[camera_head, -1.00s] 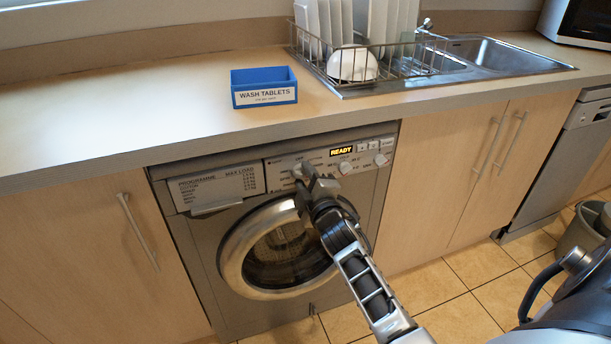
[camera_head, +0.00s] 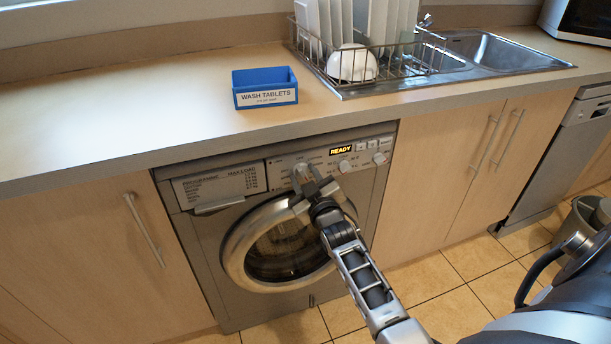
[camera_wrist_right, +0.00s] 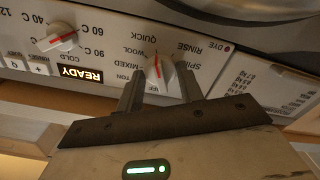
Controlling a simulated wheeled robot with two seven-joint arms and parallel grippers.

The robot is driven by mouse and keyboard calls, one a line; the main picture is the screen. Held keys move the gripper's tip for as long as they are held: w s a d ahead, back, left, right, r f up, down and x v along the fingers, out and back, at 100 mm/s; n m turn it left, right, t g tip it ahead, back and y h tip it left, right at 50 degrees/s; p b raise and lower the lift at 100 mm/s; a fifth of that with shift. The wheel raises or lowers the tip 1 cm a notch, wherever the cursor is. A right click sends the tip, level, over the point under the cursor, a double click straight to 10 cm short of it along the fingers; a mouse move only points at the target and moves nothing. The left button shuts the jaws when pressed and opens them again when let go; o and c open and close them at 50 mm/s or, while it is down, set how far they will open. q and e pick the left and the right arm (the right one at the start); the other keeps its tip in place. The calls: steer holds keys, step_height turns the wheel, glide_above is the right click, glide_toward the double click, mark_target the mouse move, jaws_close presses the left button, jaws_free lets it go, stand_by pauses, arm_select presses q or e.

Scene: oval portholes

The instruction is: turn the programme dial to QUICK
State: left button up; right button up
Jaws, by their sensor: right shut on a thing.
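The programme dial (camera_wrist_right: 158,74) is a pale knob with a red pointer line on the grey washing machine (camera_head: 207,250). In the right wrist view, which shows the panel upside down, labels ring it, including QUICK (camera_wrist_right: 129,36), WOOL, RINSE, SPIN and MIXED. My right gripper (camera_wrist_right: 160,88) is shut on the dial, one finger on each side. In the head view the right gripper (camera_head: 306,181) partly covers the dial. My left gripper is not in view.
The lit READY display (camera_head: 341,151) and two smaller knobs, one the temperature knob (camera_wrist_right: 57,39), sit beside the dial. The round door (camera_head: 281,247) is below. The counter (camera_head: 130,95) overhangs above, carrying a blue tablets box (camera_head: 264,88) and a dish rack (camera_head: 395,62).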

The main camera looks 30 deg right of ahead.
steer(key=shift+f+m, duration=0.1)
steer(key=shift+m, duration=0.2)
steer(key=o, duration=1)
steer(key=shift+s, duration=0.1)
steer(key=p+v, duration=0.1)
steer(key=v, duration=0.6)
steer(key=shift+s, duration=0.2)
steer(key=shift+a, duration=0.1)
